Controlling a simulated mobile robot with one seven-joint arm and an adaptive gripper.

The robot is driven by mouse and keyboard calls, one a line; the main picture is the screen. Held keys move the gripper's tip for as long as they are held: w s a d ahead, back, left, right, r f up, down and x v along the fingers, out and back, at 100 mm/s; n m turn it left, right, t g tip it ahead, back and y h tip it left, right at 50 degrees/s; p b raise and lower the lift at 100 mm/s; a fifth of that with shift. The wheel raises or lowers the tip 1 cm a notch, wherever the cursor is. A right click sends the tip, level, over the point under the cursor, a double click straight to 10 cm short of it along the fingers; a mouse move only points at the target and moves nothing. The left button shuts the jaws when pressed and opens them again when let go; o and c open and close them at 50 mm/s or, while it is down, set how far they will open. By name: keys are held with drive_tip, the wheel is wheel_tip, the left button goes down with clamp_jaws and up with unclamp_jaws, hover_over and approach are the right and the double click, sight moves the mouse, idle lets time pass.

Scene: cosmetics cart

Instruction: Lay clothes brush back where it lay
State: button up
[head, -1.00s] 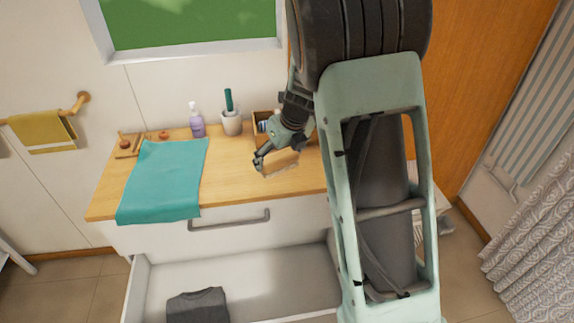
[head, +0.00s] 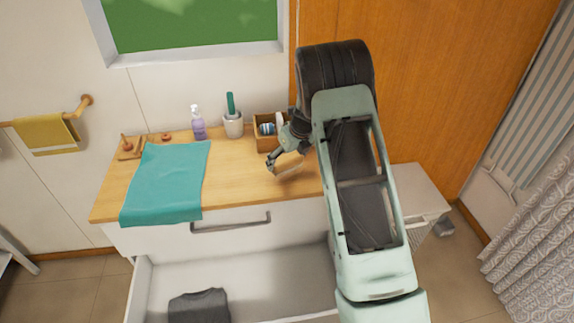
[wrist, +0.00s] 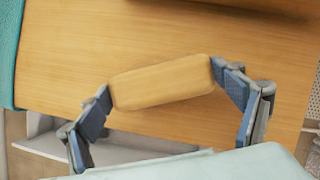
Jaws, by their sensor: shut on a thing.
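The clothes brush (wrist: 162,82) shows in the wrist view as a light wooden block with rounded ends. My gripper (wrist: 160,84) is shut on it, one blue-padded finger at each end. In the head view my gripper (head: 284,166) and the pale brush (head: 289,170) are over the right part of the wooden counter top (head: 240,180), in front of the small wooden box. I cannot tell whether the brush touches the counter. Its underside is hidden.
A teal cloth (head: 168,182) covers the counter's left part. A purple bottle (head: 198,125), a white cup (head: 233,124) and the wooden box (head: 264,142) stand along the back. The drawer (head: 250,265) below is open, with a dark garment (head: 198,307) inside. Bare counter lies left of my gripper.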

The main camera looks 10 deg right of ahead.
sight(287, 166)
drive_tip(key=shift+f, duration=1.3)
drive_tip(key=shift+f, duration=0.2)
drive_tip(key=o, duration=1)
drive_tip(key=v, duration=1.2)
drive_tip(key=shift+r+b, duration=0.15)
drive_tip(key=shift+b, duration=0.15)
